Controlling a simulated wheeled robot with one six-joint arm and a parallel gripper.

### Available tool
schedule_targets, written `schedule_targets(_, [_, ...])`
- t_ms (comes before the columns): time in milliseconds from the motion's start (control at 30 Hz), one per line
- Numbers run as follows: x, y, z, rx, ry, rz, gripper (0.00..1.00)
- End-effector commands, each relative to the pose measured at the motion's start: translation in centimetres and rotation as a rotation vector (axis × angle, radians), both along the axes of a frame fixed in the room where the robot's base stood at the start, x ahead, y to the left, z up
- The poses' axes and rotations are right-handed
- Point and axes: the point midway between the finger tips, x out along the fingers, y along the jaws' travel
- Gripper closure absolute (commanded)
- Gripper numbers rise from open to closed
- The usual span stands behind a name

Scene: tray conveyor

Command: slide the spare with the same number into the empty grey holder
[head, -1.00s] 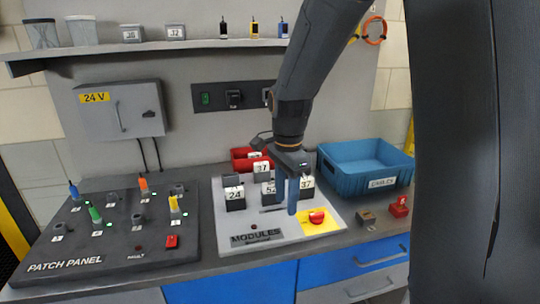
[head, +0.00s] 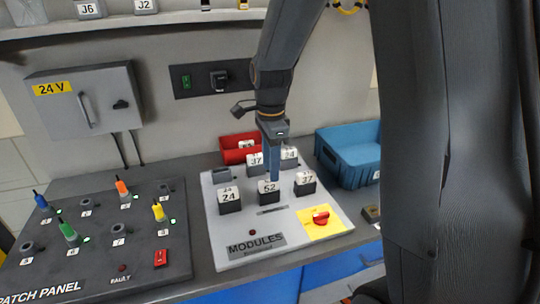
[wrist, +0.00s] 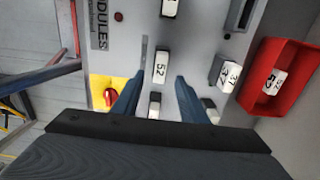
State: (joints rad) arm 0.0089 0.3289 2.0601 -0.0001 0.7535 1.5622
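The 52 module (head: 268,190), a dark block with a white numbered top, stands in the middle of the front row on the grey modules panel. It also shows in the wrist view (wrist: 161,68). My gripper (head: 273,178) is just above it, pointing down. In the wrist view my gripper (wrist: 157,80) is open and empty, its blue fingers on either side of the 52 module in the picture; I cannot tell how much height is left. The empty grey holder (head: 222,175) is at the back left of the panel; its dark slot shows in the wrist view (wrist: 240,14).
Modules 24 (head: 229,199) and 37 (head: 305,182) flank the 52. Another 37 (head: 256,162) and a partly hidden module (head: 290,155) stand behind. A red bin (wrist: 301,60) holds another 52 module (wrist: 274,82). A blue bin (head: 348,165) is at right.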

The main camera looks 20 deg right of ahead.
Motion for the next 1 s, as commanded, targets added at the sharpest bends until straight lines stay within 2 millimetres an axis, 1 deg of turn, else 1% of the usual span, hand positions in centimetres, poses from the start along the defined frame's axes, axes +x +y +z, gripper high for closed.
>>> schedule_targets(33, [-0.2, 0.1, -0.7, 0.000, 0.005, 0.003, 0.61])
schedule_targets(200, [-0.2, 0.2, -3.3, 0.000, 0.004, 0.004, 0.61])
schedule_targets(333, [-0.1, 0.2, -4.7, 0.000, 0.002, 0.003, 0.61])
schedule_targets(500, [0.0, 0.1, -5.6, 0.000, 0.000, 0.002, 0.61])
schedule_targets(767, [0.0, 0.0, -5.7, 0.000, -0.001, 0.001, 0.61])
schedule_targets(800, [0.0, 0.0, -5.7, 0.000, -0.001, 0.000, 0.63])
schedule_targets(867, [0.0, 0.0, -5.7, 0.000, -0.001, 0.000, 0.73])
schedule_targets(1000, [0.0, 0.0, -5.7, 0.000, -0.001, 0.000, 0.96])
